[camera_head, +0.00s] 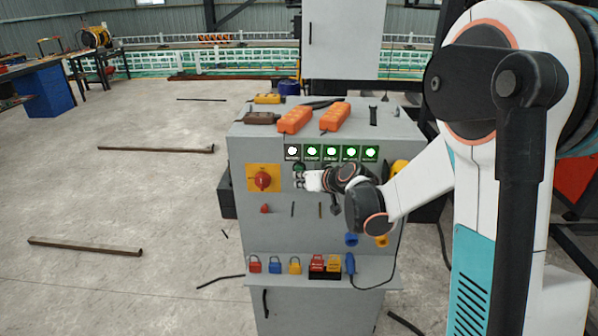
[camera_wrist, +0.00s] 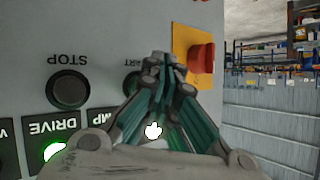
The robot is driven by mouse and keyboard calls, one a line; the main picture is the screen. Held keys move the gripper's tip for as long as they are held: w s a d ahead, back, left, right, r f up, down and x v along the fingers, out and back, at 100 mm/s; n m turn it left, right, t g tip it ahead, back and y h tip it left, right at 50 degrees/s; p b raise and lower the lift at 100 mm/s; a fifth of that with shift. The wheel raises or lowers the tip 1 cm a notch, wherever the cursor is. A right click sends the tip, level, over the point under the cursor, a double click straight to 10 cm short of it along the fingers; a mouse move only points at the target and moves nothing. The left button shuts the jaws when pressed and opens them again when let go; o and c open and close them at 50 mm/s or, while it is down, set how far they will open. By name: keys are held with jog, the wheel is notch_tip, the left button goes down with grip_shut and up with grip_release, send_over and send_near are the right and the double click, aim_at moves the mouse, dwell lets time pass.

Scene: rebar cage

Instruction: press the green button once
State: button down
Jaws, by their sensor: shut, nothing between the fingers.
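The grey control cabinet (camera_head: 245,147) stands in front of me. A dark green button (camera_head: 299,168) shows on its face, just above my fingertips in the head view. In the wrist view the START button (camera_wrist: 131,84) is mostly hidden behind my fingers; its dark rim shows at their left. The dark STOP button (camera_wrist: 68,89) lies farther left there. My gripper (camera_head: 299,181) is shut and empty, its tips close to the panel by the button. The closed fingertips also show in the wrist view (camera_wrist: 163,63). I cannot tell whether they touch the button.
A red rotary switch (camera_head: 263,181) on a yellow plate sits just left of my gripper in the head view. Several lit lamps (camera_head: 331,150) run above. Padlocks (camera_head: 275,265) line a lower shelf. Orange pendants (camera_head: 335,116) lie on top. Bars (camera_head: 85,246) lie on the floor at left.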

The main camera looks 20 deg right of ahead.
jog(key=shift+s+a, duration=0.1)
jog(key=shift+s, duration=0.15)
jog(key=shift+s+a, duration=0.25)
jog(key=shift+s, duration=0.55)
jog(key=shift+s+a, duration=0.25)
jog(key=shift+s, duration=0.5)
jog(key=shift+s+a, duration=0.25)
jog(key=shift+s, duration=0.55)
jog(key=shift+s, duration=0.1)
jog(key=s+a+r+g+h+b, duration=0.1)
jog(key=s+r, duration=0.1)
jog(key=s, duration=0.6)
jog(key=s+a+r+g+h+b, duration=0.1)
jog(key=s+a+r+g, duration=0.1)
jog(key=s, duration=0.5)
jog(key=s+d+f+m+g+h+b, duration=0.1)
jog(key=s+d+f+h+b, duration=0.1)
jog(key=s, duration=1.4)
jog(key=shift+s+d+f+g, duration=0.15)
jog(key=shift+d+f+g, duration=0.15)
jog(key=shift+d, duration=0.15)
